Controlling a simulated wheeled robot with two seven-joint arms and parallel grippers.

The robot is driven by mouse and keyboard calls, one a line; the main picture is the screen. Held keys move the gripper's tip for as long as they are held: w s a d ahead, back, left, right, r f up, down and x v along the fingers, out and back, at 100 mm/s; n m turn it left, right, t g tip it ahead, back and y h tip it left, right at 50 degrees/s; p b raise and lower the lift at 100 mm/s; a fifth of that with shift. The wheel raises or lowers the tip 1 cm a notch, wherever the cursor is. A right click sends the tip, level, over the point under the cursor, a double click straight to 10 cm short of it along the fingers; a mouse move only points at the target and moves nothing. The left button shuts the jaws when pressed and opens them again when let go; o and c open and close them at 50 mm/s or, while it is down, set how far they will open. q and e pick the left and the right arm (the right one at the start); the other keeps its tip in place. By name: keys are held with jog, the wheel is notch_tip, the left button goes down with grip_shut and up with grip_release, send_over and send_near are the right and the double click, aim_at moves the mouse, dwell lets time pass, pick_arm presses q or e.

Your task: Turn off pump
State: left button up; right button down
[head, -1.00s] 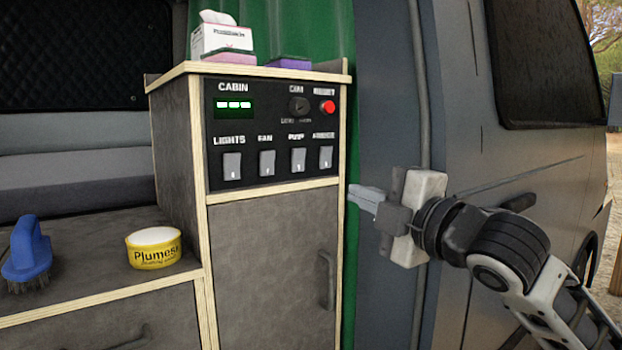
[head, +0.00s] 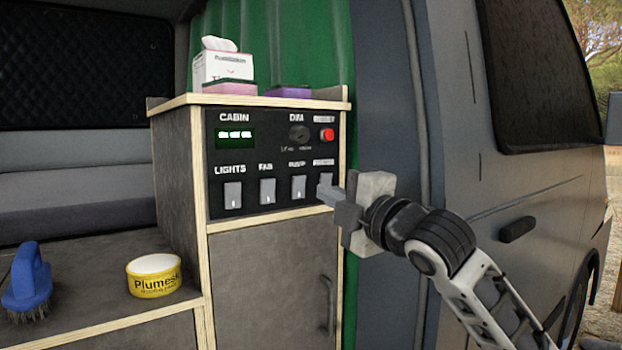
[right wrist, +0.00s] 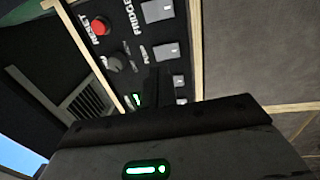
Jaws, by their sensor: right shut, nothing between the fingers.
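The black control panel (head: 270,212) has a row of grey rocker switches. The pump switch (head: 298,188) is the third from the left, under a blurred label that seems to read PUMP; which way it is rocked I cannot tell. My right gripper (head: 325,193) is shut and empty, its fingertips just right of the pump switch and in front of the rightmost switch. Whether they touch the panel I cannot tell. In the right wrist view the dark fingers (right wrist: 155,88) point at the panel, near the pump switch (right wrist: 165,52). My left gripper is not in view.
The lights switch (head: 232,195) and fan switch (head: 267,191) are left of the pump switch. A dial (head: 299,133) and red button (head: 327,135) are above. A tissue box (head: 222,68) stands on top.

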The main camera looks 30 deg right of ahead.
aim_at(301, 180)
jog(key=w, duration=0.5)
jog(key=shift+a+r+p, duration=0.35)
jog(key=shift+p, duration=0.05)
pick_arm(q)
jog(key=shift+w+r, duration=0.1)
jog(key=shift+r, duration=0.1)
pick_arm(e)
jog(key=shift+w, duration=0.2)
jog(key=r+p, duration=0.1)
jog(key=p, duration=0.2)
jog(key=shift+w+r+g, duration=0.1)
jog(key=shift+w+g, duration=0.1)
jog(key=shift+g, duration=0.1)
jog(key=shift+f, duration=0.4)
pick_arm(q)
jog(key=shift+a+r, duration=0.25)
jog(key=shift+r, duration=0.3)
pick_arm(e)
jog(key=shift+s, duration=0.1)
